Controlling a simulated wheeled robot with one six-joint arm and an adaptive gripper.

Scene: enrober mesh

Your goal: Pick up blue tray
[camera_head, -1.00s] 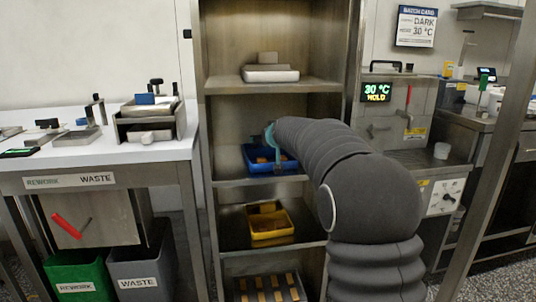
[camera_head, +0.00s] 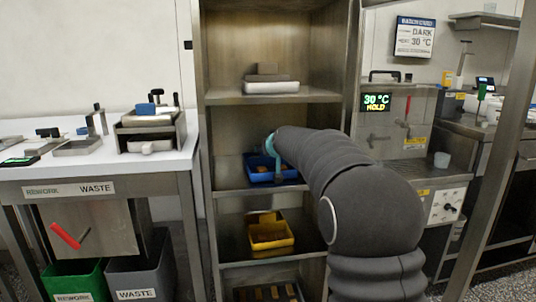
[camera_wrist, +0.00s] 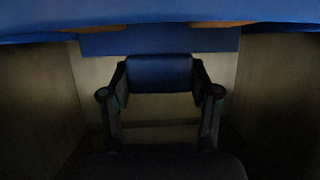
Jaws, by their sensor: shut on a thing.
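The blue tray (camera_head: 284,177) is in the shelf unit, at the compartment between the white tray and the yellow tray. Brown pieces show inside it. My gripper (camera_head: 270,148) is at the tray, and my arm reaches in from the right and hides part of it. In the wrist view my gripper (camera_wrist: 160,80) has its two dark fingers on either side of a blue tab of the tray (camera_wrist: 160,73), shut on it. More of the blue tray spans the top of that view. Whether the tray touches the shelf cannot be told.
A white tray (camera_head: 271,88) is on the shelf above and a yellow tray (camera_head: 270,243) on the shelf below. The shelf side walls (camera_head: 203,130) flank the blue tray closely. A work table (camera_head: 100,165) with bins stands left, a machine (camera_head: 405,130) right.

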